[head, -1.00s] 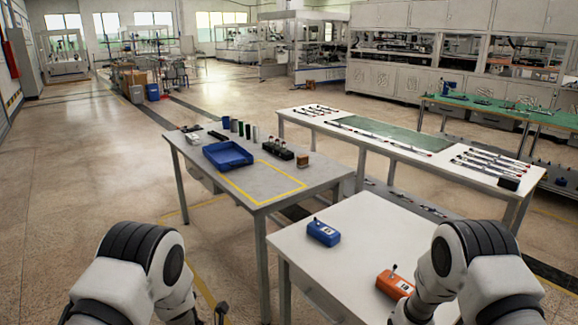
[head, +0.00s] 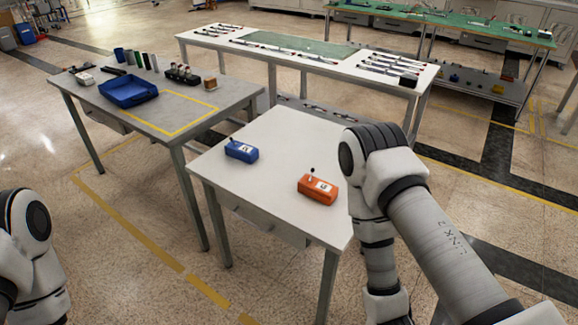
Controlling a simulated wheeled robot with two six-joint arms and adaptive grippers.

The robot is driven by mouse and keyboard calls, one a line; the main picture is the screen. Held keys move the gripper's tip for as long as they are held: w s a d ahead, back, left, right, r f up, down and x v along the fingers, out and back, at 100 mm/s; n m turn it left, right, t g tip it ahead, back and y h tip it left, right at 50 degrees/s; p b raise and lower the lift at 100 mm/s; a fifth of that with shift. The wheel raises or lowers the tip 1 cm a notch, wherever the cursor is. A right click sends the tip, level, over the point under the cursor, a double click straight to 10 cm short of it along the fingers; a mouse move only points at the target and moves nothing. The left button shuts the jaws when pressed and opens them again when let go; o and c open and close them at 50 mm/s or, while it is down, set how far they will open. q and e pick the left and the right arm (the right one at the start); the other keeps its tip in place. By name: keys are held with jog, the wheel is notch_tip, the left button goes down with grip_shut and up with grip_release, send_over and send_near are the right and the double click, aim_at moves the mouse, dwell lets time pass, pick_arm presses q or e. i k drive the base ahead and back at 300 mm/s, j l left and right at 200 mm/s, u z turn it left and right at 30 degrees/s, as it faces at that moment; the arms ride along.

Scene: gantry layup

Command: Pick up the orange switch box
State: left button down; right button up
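The orange switch box (head: 318,190) sits on the near white table (head: 270,155), close to its front edge. It has a white label and a small dark lever on top. A blue switch box (head: 241,150) of like shape sits to its left on the same table. My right arm reaches down just right of the orange box, beside the table. My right gripper is out of the picture below. My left arm shows at the lower left edge, well away from the table, and its gripper is out of view.
A grey table (head: 205,97) at the left holds a blue tray (head: 128,91) and several small items. A long white table (head: 330,65) with a green mat (head: 303,46) and several rods stands behind. A green-topped bench (head: 450,26) is farther back. Floor at front left is clear.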

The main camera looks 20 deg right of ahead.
aim_at(324, 193)
jog(key=i+l, duration=0.1)
jog(key=l, duration=0.55)
jog(key=l+u, duration=0.1)
jog(key=l, duration=0.55)
jog(key=i+l, duration=0.1)
jog(key=l, duration=0.55)
